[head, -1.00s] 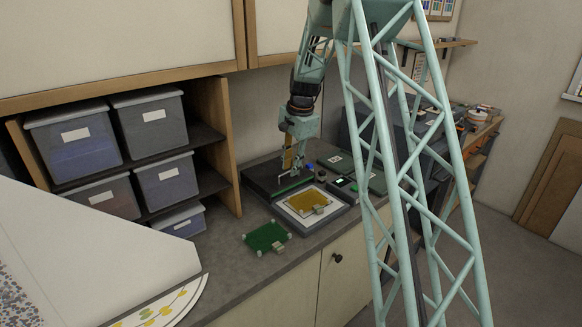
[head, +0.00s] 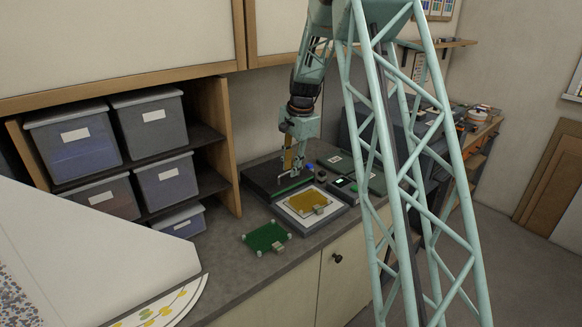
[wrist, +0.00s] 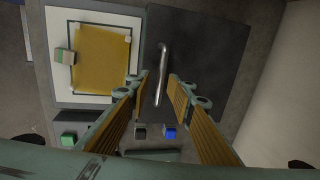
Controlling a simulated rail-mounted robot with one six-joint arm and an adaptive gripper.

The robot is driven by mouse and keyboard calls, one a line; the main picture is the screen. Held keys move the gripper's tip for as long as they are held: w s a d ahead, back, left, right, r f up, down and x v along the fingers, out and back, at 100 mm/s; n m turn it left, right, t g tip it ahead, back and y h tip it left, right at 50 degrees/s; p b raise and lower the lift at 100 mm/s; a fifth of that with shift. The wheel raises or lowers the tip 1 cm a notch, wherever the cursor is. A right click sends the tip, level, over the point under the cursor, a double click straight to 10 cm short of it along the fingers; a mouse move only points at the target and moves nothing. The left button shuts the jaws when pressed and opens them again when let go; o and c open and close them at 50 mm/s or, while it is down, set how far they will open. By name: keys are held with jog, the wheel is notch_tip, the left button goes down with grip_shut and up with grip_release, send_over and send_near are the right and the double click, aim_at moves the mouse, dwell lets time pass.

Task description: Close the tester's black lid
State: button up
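The tester (head: 341,211) stands on the counter, with a yellow board (head: 307,201) on its white bed. The board also shows in the wrist view (wrist: 103,60). The black lid (head: 258,180) is open, a dark slab beside the bed on the wall side. It fills the middle of the wrist view (wrist: 215,50). A silver bar handle (wrist: 161,75) is on the lid. My gripper (head: 290,168) is low over the lid. In the wrist view my gripper (wrist: 160,82) is open, one finger on each side of the handle, with gaps showing. Contact cannot be told.
A green board (head: 266,237) lies on the counter in front of the tester. Small blue (wrist: 169,132) and black (wrist: 140,130) blocks are near the lid. Grey bins (head: 165,180) fill shelves at left. The wall stands close behind the lid.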

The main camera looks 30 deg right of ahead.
jog(key=shift+r, duration=0.25)
notch_tip(320, 180, up, 12)
jog(key=s, duration=0.2)
jog(key=shift+s+d+f, duration=0.15)
jog(key=shift+d+f, duration=0.05)
jog(key=shift+f, duration=0.05)
dwell(0.4)
dwell(0.6)
jog(key=s+a+r+n+b, duration=0.1)
jog(key=s+a+r+n, duration=0.25)
jog(key=s+a, duration=0.4)
jog(key=s+a+r+n+b, duration=0.2)
jog(key=s+a+r, duration=0.3)
jog(key=s, duration=0.6)
jog(key=s+a+r+n+b, duration=0.1)
jog(key=s+a+r+n, duration=0.25)
jog(key=s+a, duration=0.4)
jog(key=s+a+f+n+b, duration=0.1)
jog(key=s+a+f+n, duration=0.1)
jog(key=s, duration=0.8)
jog(key=s+a+f+n+t+b, duration=0.1)
jog(key=s+a+f+n, duration=0.1)
jog(key=s, duration=0.8)
jog(key=s+a+f+n+b, duration=0.1)
jog(key=s+f+n, duration=0.1)
jog(key=s, duration=0.8)
jog(key=shift+s+a+f+n+t, duration=0.3)
jog(key=shift+a+f+t, duration=0.1)
jog(key=shift+f, duration=0.15)
